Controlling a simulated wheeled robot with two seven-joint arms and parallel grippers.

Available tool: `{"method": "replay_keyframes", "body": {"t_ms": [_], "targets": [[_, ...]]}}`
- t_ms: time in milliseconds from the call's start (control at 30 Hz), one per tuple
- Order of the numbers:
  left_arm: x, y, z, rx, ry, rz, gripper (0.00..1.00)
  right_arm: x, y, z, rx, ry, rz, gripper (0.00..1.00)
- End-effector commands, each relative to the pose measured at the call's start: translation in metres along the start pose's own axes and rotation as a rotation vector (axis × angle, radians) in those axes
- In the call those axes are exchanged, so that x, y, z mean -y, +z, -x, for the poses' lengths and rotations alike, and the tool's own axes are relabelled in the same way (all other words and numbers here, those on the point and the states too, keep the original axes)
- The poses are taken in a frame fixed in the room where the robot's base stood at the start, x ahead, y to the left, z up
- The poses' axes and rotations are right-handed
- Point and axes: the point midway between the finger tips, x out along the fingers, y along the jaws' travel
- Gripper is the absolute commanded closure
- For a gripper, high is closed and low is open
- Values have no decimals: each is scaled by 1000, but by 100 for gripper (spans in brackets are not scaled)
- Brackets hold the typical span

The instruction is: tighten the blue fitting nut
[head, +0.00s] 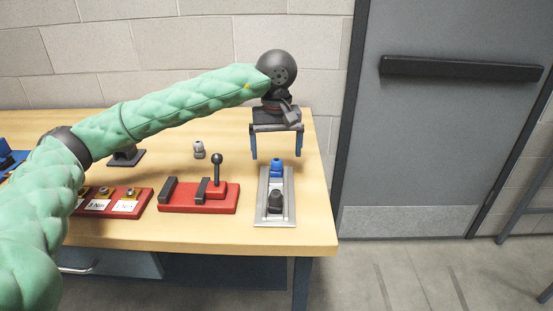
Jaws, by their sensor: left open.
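The blue fitting nut (276,167) sits at the far end of a grey metal plate (263,214) near the right edge of the wooden table. A dark fitting (275,201) stands on the same plate, nearer to me. My left gripper (275,157) is open, pointing down, with its two blue-tipped fingers apart above the table. In the picture its fingers hang either side of the nut's upper end; whether they are level with the nut I cannot tell. No contact shows. My right gripper is not in view.
A red base with a black-knobbed lever (217,170) stands left of the plate. A red block with labelled parts (125,203) is farther left. A small grey fitting (199,150) stands behind the lever. A grey door (430,130) is beyond the table's right edge.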

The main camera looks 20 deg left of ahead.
Motion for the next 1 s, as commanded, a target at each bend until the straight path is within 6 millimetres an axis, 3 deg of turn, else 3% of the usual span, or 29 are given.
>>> {"method": "replay_keyframes", "body": {"t_ms": [700, 1000], "targets": [[0, 0, 47, 0, 0, 0, 11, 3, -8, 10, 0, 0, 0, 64], [0, 0, 52, 1, 0, 0, 11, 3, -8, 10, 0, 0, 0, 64]]}}
